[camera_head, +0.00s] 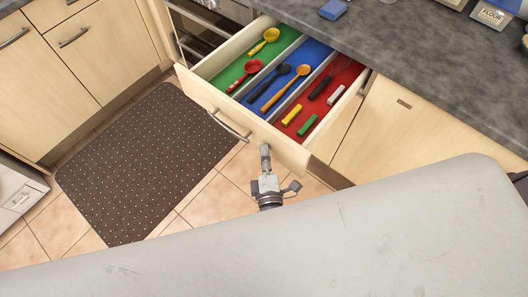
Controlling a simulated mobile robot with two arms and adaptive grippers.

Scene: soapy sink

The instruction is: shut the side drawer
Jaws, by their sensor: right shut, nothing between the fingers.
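The side drawer (293,153) is pulled out from under the dark countertop. Its inside has green, blue and red sections holding several spoons and small coloured blocks. A curved metal handle (229,127) is on the left half of its front. My right gripper (265,148) is shut and empty, at the outer side of the drawer front, to the right of the handle. Its fingertips are close to the front panel; I cannot tell whether they touch it. My left gripper is not in view.
A dark dotted mat (150,165) lies on the tiled floor left of the drawer. The countertop (420,60) carries a blue sponge (333,10) and a flour container (493,14). Closed cabinets stand at the left and right. My own pale body fills the bottom.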

